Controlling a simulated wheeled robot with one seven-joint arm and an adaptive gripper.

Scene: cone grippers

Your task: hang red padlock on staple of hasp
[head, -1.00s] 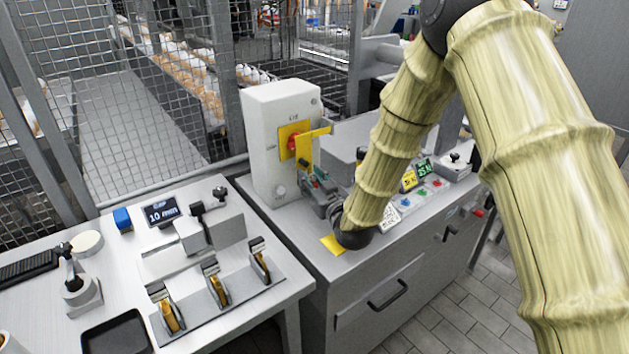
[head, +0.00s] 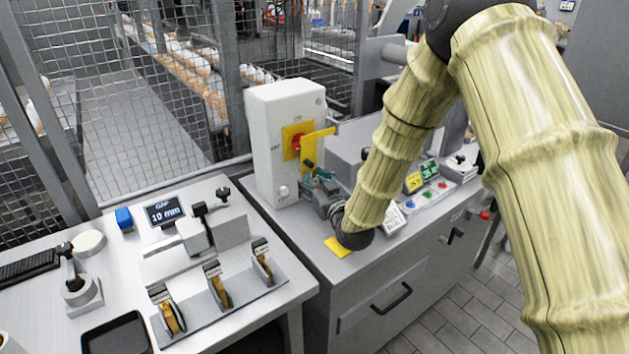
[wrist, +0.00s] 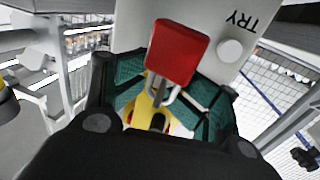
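The red padlock (wrist: 178,52) shows large in the wrist view, tilted, with its grey shackle (wrist: 172,94) against the yellow hasp (wrist: 143,108). The shackle appears to be at the staple, but whether it passes through cannot be told. In the head view the yellow hasp (head: 308,160) is on the front of the white switch box (head: 262,150); I cannot make out the padlock there. My gripper (head: 318,184) is just below the hasp. Its green-padded fingers (wrist: 168,88) are spread either side of the padlock and look open.
A yellow patch (head: 338,246) lies on the grey cabinet top below. Signs and coloured buttons (head: 428,196) are to the right. A bench with gauges (head: 216,290) stands to the left.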

